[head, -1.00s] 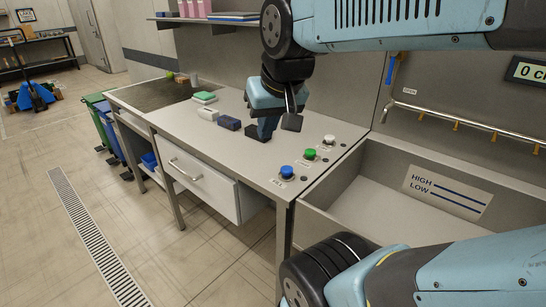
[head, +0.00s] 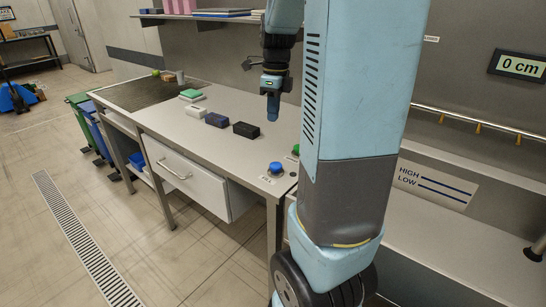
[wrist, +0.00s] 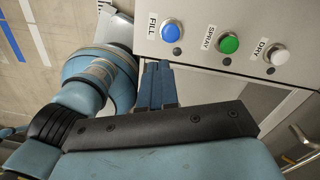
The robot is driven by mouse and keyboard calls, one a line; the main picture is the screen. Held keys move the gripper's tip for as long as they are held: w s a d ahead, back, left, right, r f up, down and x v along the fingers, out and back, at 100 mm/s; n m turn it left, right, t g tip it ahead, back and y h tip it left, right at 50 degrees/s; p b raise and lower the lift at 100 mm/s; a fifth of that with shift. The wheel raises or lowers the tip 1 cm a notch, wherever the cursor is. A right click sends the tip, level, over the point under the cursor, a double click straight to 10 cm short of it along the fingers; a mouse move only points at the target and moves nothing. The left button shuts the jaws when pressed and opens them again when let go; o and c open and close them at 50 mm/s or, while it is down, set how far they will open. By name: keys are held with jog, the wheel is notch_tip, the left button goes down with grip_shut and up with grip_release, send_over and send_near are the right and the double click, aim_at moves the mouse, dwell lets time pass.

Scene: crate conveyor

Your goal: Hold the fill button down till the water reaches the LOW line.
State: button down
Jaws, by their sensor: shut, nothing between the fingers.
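The blue fill button (head: 276,168) sits on the counter's front right corner. The basin's label plate (head: 435,187) carries the HIGH and LOW lines. The display (head: 517,66) reads 0 cm. No water shows; my arm hides part of the basin.
The green SPRAY button (wrist: 228,43) and white DRY button (wrist: 278,56) stand beside FILL. A black block (head: 246,130), a dark blue block (head: 216,119) and a white block (head: 196,112) lie on the counter. A rail with yellow nozzles (head: 478,127) runs above the basin.

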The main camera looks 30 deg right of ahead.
jog(key=d+m, duration=0.1)
jog(key=w+f+m, duration=0.1)
jog(key=d+f+m, duration=0.1)
jog(key=shift+w+d+m+g, duration=0.3)
jog(key=shift+m, duration=0.1)
